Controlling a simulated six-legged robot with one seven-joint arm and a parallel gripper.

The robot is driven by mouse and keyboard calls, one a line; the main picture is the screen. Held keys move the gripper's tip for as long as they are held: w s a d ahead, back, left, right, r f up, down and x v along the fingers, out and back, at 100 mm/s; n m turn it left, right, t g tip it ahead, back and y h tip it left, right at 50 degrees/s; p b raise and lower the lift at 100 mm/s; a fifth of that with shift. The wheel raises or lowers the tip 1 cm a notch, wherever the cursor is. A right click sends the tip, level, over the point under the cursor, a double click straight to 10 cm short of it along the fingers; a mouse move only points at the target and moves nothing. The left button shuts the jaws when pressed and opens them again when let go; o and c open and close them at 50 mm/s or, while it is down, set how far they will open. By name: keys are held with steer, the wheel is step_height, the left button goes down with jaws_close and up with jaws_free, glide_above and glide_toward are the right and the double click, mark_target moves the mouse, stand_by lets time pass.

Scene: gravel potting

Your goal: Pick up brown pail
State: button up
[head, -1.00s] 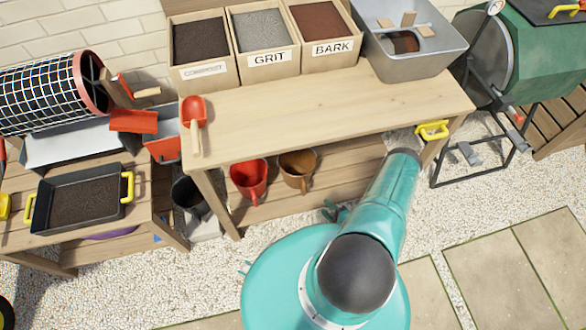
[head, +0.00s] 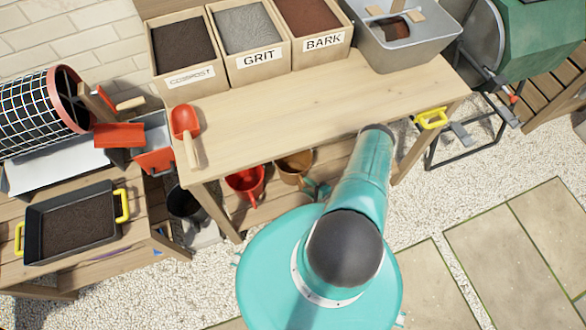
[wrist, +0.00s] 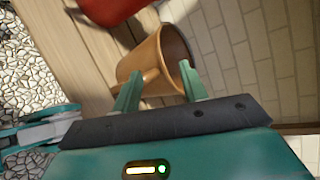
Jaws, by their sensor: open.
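The brown pail (head: 295,166) stands on the lower shelf under the potting bench, partly hidden by the bench top and my arm. In the wrist view the brown pail (wrist: 148,58) lies straight ahead of my gripper (wrist: 158,92). The two fingers are spread apart with the pail's handle side and rim between or just beyond them. I cannot tell whether either finger touches it. My gripper is mostly hidden behind my arm in the head view.
A red pail (head: 245,184) stands just left of the brown one and shows in the wrist view (wrist: 112,8). The bench top (head: 300,115) overhangs the shelf. A yellow-handled item (head: 431,118) hangs at the bench's right end. A black bucket (head: 184,203) stands left.

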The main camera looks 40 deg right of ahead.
mark_target(290, 174)
steer(key=shift+f+x, duration=0.2)
steer(key=shift+x, duration=2.1)
steer(key=shift+f+x, duration=0.2)
steer(key=shift+x, duration=2.15)
steer(key=shift+s, duration=0.15)
jaws_close()
steer(key=shift+r, duration=0.1)
